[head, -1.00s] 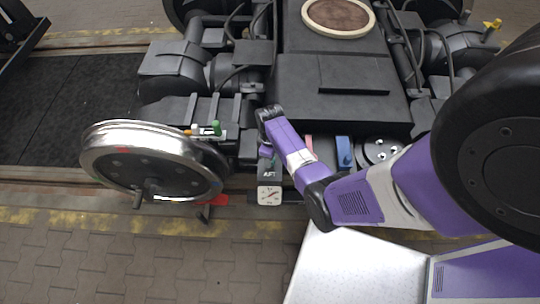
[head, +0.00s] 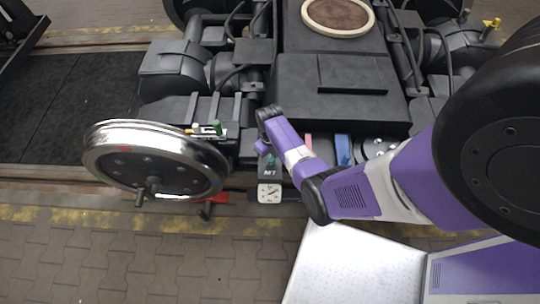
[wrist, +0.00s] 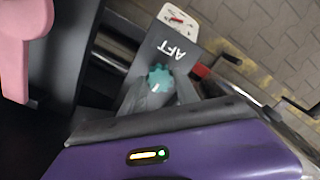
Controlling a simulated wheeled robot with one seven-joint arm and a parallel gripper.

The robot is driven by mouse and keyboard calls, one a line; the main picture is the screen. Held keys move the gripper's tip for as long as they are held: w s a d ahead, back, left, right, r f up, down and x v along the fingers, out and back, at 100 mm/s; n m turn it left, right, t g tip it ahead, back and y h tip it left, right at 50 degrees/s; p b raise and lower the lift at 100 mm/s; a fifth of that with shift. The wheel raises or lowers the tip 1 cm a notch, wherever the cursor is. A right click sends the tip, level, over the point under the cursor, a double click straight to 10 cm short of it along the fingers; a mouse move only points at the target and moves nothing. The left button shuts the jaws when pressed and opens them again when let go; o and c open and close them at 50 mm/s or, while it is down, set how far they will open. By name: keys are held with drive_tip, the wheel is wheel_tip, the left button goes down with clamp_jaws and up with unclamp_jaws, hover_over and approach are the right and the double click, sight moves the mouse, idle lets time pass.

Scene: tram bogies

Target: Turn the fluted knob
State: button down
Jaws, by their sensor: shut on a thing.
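The fluted knob is a small teal knob with a scalloped edge and a white mark. In the wrist view the knob (wrist: 160,75) stands on a grey panel marked AFT (wrist: 176,48). My gripper (wrist: 158,92) has its two fingers on either side of the knob and is shut on it. In the head view the knob (head: 270,160) shows as a small teal spot, partly hidden by my gripper (head: 266,152). A white dial gauge (head: 269,193) sits just in front of the AFT panel; it also shows at the top of the wrist view (wrist: 178,20).
A large steel wheel (head: 155,175) stands left of the panel, with a red lever (head: 212,198) between them. A blue handle (head: 343,150) and a pink part (head: 309,143) are to the right. The black bogie frame (head: 335,100) lies behind. Paved floor (head: 130,250) in front is clear.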

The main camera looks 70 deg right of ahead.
sight(270, 158)
idle(0.3)
drive_tip(key=c, duration=0.9)
unclamp_jaws()
drive_tip(key=shift+r+p, duration=0.6)
drive_tip(key=shift+r, duration=3.3)
